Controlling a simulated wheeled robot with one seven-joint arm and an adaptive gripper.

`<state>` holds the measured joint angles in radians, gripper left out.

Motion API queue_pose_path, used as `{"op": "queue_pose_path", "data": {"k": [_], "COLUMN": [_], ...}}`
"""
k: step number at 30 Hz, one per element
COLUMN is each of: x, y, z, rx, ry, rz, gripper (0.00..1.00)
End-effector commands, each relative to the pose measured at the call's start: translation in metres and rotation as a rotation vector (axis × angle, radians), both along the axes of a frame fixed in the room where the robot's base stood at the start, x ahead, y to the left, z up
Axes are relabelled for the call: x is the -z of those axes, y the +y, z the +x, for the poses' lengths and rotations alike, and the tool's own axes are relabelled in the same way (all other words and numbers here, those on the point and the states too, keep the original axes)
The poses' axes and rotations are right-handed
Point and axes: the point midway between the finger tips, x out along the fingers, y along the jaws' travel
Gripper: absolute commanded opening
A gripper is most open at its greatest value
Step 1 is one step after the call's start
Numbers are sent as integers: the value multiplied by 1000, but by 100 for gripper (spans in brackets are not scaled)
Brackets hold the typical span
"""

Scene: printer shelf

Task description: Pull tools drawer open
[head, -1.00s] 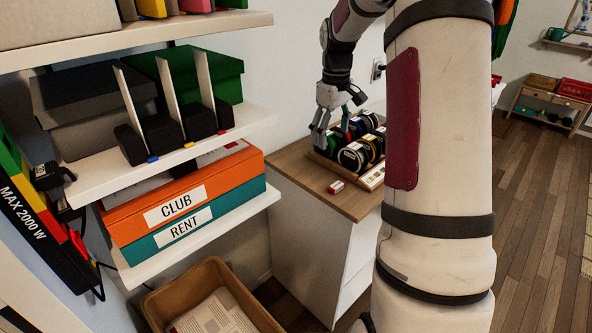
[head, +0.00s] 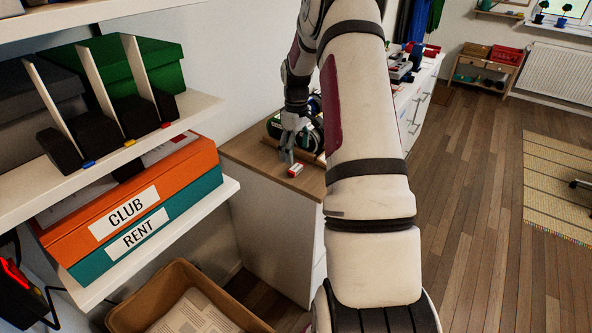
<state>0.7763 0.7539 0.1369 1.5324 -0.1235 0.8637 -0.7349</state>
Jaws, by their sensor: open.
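My gripper (head: 287,156) is open and points down just above the wooden top of a white cabinet (head: 262,232), beside a small red and white box (head: 295,170). I cannot tell whether it touches anything. White drawer fronts (head: 414,118) with handles show along the right side of the long white unit, beyond my arm. My arm hides much of the cabinet's front. No label is readable, so I cannot tell which drawer is the tools drawer.
Dark and green spools (head: 274,126) stand on the cabinet top behind my gripper. Shelves with an orange CLUB box (head: 130,195) and a teal RENT box (head: 150,232) are at the left. A brown bin (head: 180,283) stands below.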

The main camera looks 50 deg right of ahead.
Motion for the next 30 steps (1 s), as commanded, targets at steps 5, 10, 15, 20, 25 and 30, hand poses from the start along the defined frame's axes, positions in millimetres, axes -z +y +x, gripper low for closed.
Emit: {"op": "queue_pose_path", "data": {"k": [5, 10, 15, 20, 25, 30], "x": [21, 43, 51, 51, 51, 51], "y": [6, 7, 7, 7, 7, 7], "z": [-5, -6, -6, -6, -6, -6], "rx": [0, 1, 1, 1, 1, 1], "ry": [2, 1, 0, 0, 0, 0], "rz": [3, 2, 0, 0, 0, 0], "gripper": [75, 75, 75, 75, 41, 26]}}
